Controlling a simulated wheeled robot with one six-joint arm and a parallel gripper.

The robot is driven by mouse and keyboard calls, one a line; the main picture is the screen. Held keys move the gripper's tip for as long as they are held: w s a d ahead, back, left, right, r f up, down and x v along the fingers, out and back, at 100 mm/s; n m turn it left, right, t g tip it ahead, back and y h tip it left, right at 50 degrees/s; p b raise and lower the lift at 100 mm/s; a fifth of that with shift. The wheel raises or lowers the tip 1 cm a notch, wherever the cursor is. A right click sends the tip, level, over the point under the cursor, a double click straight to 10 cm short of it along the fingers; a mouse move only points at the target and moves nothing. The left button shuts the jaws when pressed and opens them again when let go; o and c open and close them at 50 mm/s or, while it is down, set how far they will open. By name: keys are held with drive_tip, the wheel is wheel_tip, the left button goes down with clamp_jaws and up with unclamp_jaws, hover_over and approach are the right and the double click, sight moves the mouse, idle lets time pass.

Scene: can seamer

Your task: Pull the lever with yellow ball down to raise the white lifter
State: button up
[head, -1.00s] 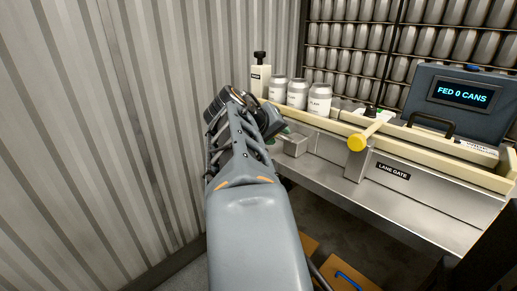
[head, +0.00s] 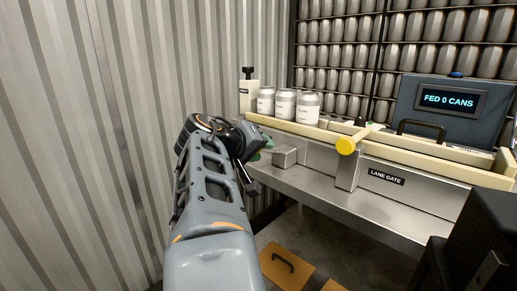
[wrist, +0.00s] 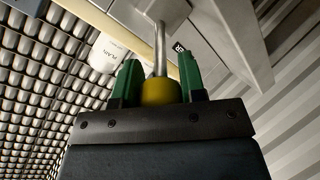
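In the wrist view, a yellow ball (wrist: 162,92) on a grey metal rod (wrist: 160,48) sits between the two green fingers of my gripper (wrist: 160,82). No gap shows between ball and fingers on either side. In the head view my gripper (head: 262,146) is at the left end of the bench; the ball it holds is hidden there. Another yellow-ended handle (head: 346,145) sticks out above the LANE GATE label, well right of my gripper. I cannot pick out the white lifter for certain.
White-labelled cans (head: 286,104) stand in the cream-railed lane, beside a white post with a black knob (head: 249,95). A silver block (head: 285,156) is close right of my gripper. A display box (head: 448,103) reads FED 0 CANS. The corrugated wall (head: 80,150) is left.

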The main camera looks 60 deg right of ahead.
drive_tip(key=o, duration=0.4)
drive_tip(key=shift+p+v, duration=0.9)
drive_tip(key=shift+v, duration=2.8)
